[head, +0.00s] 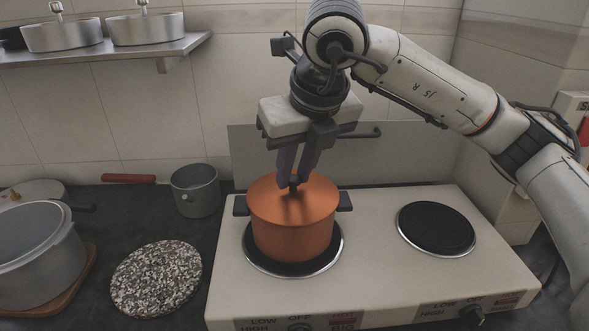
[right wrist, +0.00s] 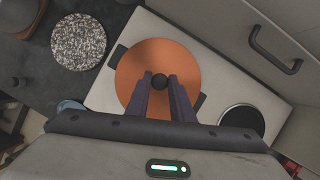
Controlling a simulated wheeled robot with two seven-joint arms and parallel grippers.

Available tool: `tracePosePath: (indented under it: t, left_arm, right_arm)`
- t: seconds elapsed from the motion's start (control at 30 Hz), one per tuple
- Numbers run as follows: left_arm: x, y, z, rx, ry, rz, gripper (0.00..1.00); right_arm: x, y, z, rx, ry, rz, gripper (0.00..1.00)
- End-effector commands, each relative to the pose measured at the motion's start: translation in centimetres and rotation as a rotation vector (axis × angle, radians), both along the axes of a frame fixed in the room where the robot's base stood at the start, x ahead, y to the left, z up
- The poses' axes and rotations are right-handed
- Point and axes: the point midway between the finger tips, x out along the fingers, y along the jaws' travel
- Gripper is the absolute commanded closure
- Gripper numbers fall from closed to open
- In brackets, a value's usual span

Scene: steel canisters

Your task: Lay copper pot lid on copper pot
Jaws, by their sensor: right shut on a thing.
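The copper pot (head: 293,238) stands on the left burner of the white stove, with a dark handle on each side. The copper lid (head: 268,194) is over the pot's top, and its rim looks level with the pot's rim. In the right wrist view the round lid (right wrist: 190,60) covers the pot's opening. My right gripper (head: 294,183) comes down from above and is shut on the lid's dark knob (right wrist: 160,81). Whether the lid's weight rests on the pot I cannot tell. My left gripper is not in view.
The right burner (head: 437,228) is empty. A grey saucepan (head: 195,191) with a red handle, a speckled round board (head: 156,278) and a large grey pot (head: 38,258) stand left of the stove (head: 375,275). A shelf (head: 110,49) with pans is at upper left.

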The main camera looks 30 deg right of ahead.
Motion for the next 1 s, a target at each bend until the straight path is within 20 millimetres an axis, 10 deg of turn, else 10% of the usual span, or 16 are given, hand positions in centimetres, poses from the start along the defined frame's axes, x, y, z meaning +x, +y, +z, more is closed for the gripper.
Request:
tracePosePath:
  t: [0.1, 0.13, 0.23, 0.67, 1.0]
  left_arm:
    - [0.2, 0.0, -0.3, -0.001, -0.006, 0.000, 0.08]
    - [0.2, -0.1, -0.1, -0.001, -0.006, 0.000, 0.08]
    - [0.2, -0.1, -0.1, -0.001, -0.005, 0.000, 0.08]
    - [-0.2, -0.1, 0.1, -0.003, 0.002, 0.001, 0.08]
    - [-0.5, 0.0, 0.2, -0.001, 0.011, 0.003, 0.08]
  right_arm:
    - [0.0, 0.0, -0.5, 0.001, -0.001, 0.000, 1.00]
    - [0.0, 0.0, -0.3, 0.000, 0.000, 0.000, 0.76]
    - [0.0, 0.0, -0.3, 0.000, 0.000, 0.000, 0.60]
    - [-0.2, 0.1, 0.7, 0.000, -0.002, 0.001, 0.60]
    - [-2.9, 0.2, 7.5, 0.000, -0.005, 0.001, 0.60]
